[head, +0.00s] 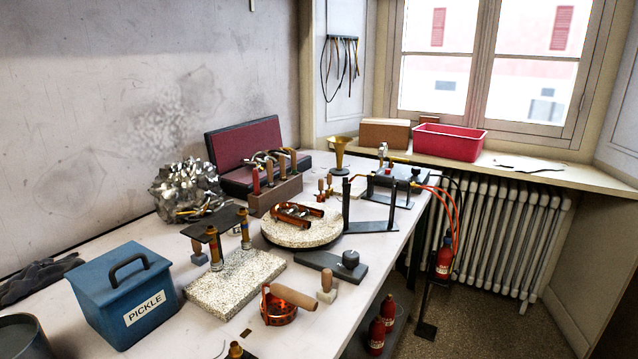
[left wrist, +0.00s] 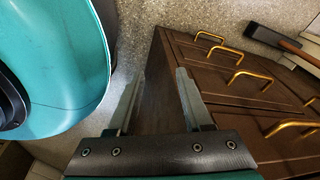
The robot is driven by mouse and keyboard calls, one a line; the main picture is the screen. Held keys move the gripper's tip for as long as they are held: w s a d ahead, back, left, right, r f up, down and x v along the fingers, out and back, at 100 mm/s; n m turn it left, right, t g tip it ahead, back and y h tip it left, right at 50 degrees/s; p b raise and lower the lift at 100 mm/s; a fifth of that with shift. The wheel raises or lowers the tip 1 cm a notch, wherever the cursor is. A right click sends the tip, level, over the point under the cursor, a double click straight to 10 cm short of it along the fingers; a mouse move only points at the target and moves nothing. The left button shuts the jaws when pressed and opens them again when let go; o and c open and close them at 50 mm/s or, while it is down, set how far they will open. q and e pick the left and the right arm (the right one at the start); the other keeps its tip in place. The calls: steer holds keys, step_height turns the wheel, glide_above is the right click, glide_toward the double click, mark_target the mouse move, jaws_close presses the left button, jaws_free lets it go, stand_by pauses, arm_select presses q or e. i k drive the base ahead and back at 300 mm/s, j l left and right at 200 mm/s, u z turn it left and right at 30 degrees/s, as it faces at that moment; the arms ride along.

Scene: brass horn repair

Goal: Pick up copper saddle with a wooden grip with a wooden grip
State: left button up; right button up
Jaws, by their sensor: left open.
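In the head view, a copper band with a wooden grip (head: 291,296) sits near the front edge of the white bench. More copper pieces with wooden grips (head: 298,213) lie on a round speckled board (head: 300,234) further back. I cannot tell for certain which of these is the copper saddle. My left gripper (left wrist: 160,75) shows only in the left wrist view. It is open and empty, with a dark brown drawer cabinet beneath and beside it, away from the copper pieces. My right gripper is in neither view.
A blue PICKLE box (head: 125,297) stands at front left on the bench (head: 190,338). The brown cabinet (left wrist: 225,85) has brass handles. Red bottles (head: 377,335) stand below the bench edge.

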mark_target(321, 197)
steer(key=i+l+u, duration=0.15)
steer(key=l, duration=0.25)
steer(key=i+l+u, duration=0.1)
steer(key=l, duration=0.3)
steer(key=i+l+u, duration=0.15)
steer(key=l, duration=0.25)
steer(key=i+l+u, duration=0.15)
steer(key=l, duration=0.3)
steer(key=i+l+u, duration=0.1)
steer(key=l, duration=0.3)
